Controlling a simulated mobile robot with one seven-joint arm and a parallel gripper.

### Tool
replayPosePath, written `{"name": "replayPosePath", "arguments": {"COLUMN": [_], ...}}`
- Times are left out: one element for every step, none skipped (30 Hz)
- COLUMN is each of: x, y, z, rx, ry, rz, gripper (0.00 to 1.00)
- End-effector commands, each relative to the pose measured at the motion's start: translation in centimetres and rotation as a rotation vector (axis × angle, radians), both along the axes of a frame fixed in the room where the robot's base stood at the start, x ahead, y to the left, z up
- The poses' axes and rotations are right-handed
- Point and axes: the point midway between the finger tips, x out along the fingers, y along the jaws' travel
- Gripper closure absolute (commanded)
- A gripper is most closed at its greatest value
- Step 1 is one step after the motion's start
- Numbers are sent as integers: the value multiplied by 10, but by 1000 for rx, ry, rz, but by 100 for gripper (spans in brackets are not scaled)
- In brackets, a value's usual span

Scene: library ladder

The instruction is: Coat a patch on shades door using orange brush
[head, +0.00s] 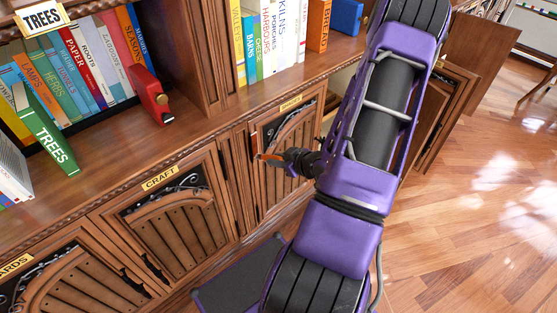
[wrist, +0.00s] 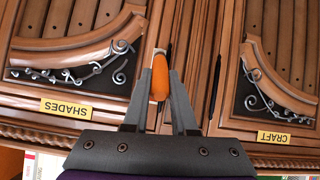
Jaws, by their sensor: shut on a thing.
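The orange brush (wrist: 160,78) is held between the two fingers of my gripper (wrist: 162,88) in the wrist view. Its orange part (head: 270,157) also shows in the head view, at the tip of my gripper (head: 284,160). The brush is in front of the shades door (head: 292,132), near that door's left edge. In the wrist view the shades door (wrist: 85,50) is on the left, with its SHADES plaque (wrist: 66,108) upside down. I cannot tell whether the brush touches the wood. No coated patch can be made out.
The CRAFT door (head: 172,222) is left of the shades door, and it shows at right in the wrist view (wrist: 275,75). Books (head: 275,35) stand on the shelf above. A cabinet door (head: 435,118) stands open at right. The wooden floor (head: 490,210) is clear there.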

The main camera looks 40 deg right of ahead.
Motion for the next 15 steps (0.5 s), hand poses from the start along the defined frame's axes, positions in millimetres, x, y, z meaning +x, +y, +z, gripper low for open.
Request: {"name": "replayPosePath", "arguments": {"x": [1,2,3,3,4,5,5,6,7,7,7,6,6,6,6], "y": [0,0,0,0,0,0,0,0,0,0,0,0,0,0,0], "z": [0,0,0,0,0,0,0,0,0,0,0,1,2,3,6], "rx": [-1,-1,-1,-1,-1,-1,-1,-1,-1,-1,-1,-1,-1,-1,-1], "ry": [0,0,0,0,0,0,0,0,0,0,0,0,0,0,0], "rz": [1,1,1,1,1,1,1,1,1,0,0,0,0,0,0], "gripper": [100,100,100,100,100,100,100,100,100,100,100,100,100,100,100]}}
